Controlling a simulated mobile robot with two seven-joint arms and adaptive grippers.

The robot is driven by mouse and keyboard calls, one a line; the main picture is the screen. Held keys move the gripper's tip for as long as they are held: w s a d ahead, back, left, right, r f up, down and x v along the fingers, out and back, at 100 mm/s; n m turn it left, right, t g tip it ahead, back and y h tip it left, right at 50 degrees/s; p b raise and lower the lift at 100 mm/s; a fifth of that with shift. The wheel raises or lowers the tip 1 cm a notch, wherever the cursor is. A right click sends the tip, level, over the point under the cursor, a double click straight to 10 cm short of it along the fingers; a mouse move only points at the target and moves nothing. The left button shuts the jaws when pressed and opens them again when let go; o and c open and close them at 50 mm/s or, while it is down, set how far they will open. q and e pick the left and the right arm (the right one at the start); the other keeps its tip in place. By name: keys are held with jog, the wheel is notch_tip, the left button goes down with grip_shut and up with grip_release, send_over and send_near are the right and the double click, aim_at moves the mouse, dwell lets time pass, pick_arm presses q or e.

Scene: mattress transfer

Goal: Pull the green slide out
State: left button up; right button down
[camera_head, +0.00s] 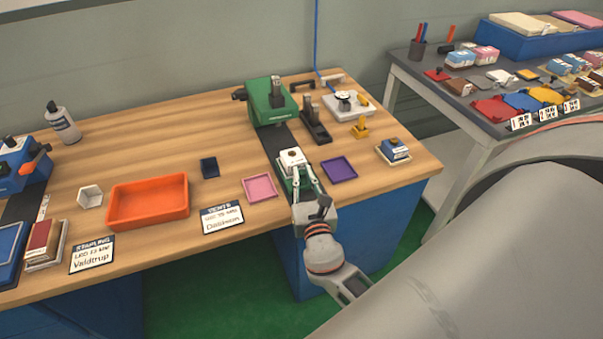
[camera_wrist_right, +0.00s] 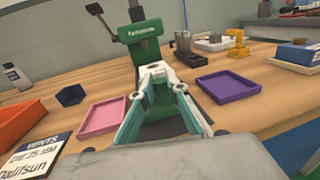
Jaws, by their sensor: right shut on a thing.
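The green slide (camera_head: 286,182) lies on a dark track in front of the green machine (camera_head: 270,102), with a white block (camera_head: 292,157) on top of it. In the right wrist view the slide (camera_wrist_right: 165,122) shows between the two fingers, with the green machine (camera_wrist_right: 140,42) behind it. My right gripper (camera_head: 303,178) comes from the front edge of the table and is shut on the slide's near part. Its fingers hide some of the slide. My left gripper is not in view.
A pink tray (camera_head: 260,188) lies left of the slide and a purple tray (camera_head: 339,169) right of it. An orange bin (camera_head: 148,222), a dark blue small box (camera_head: 209,167) and a sign card (camera_head: 222,217) are further left. A black-handled tool (camera_head: 316,128) stands behind, right of the track.

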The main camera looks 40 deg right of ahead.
jog(key=c, duration=2.1)
grip_release()
jog(key=shift+s+a+f, duration=0.1)
jog(key=shift+s+f, duration=0.05)
jog(key=shift+f, duration=0.05)
jog(key=shift+o, duration=0.6)
jog(key=shift+s+r, duration=0.15)
jog(key=shift+r, duration=0.05)
jog(key=v, duration=1.2)
jog(key=shift+f, duration=0.1)
jog(key=s+a+f+m+g+y, duration=0.2)
jog(key=a+f+m+y, duration=0.3)
jog(key=f+m, duration=0.4)
jog(key=s+a+f+m+g+y, duration=0.3)
jog(key=f+m, duration=0.6)
jog(key=m, duration=0.8)
jog(key=shift+s+a+m+g+y, duration=0.3)
jog(key=shift+s+a+y, duration=0.2)
jog(key=shift+a+y, duration=0.6)
